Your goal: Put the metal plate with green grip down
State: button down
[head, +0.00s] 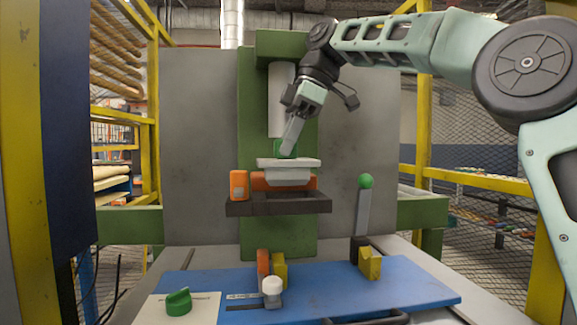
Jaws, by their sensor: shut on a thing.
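The metal plate (268,163) is a flat, light grey piece with a green grip (287,149) on top. It is over the dark shelf (278,209) of the green machine, in front of the orange block there. My gripper (290,143) reaches down from the upper right and is shut on the green grip. The plate looks about level. A pale block shape shows directly under it, and I cannot tell whether the plate rests on anything.
An orange block (239,185) stands at the shelf's left end. A lever with a green knob (366,181) rises at right. The blue board (330,290) below carries orange and yellow blocks (279,271), a white knob (271,286) and a green handle (178,302). Its middle front is clear.

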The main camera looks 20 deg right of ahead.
aim_at(288, 159)
jog(key=shift+f+b, duration=0.85)
jog(key=shift+f, duration=0.95)
jog(key=c, duration=1.2)
grip_release()
jog(key=shift+o, duration=0.2)
jog(key=p+v, duration=0.3)
jog(key=v, duration=0.4)
jog(key=shift+d+r, duration=0.1)
jog(key=shift+r, duration=0.15)
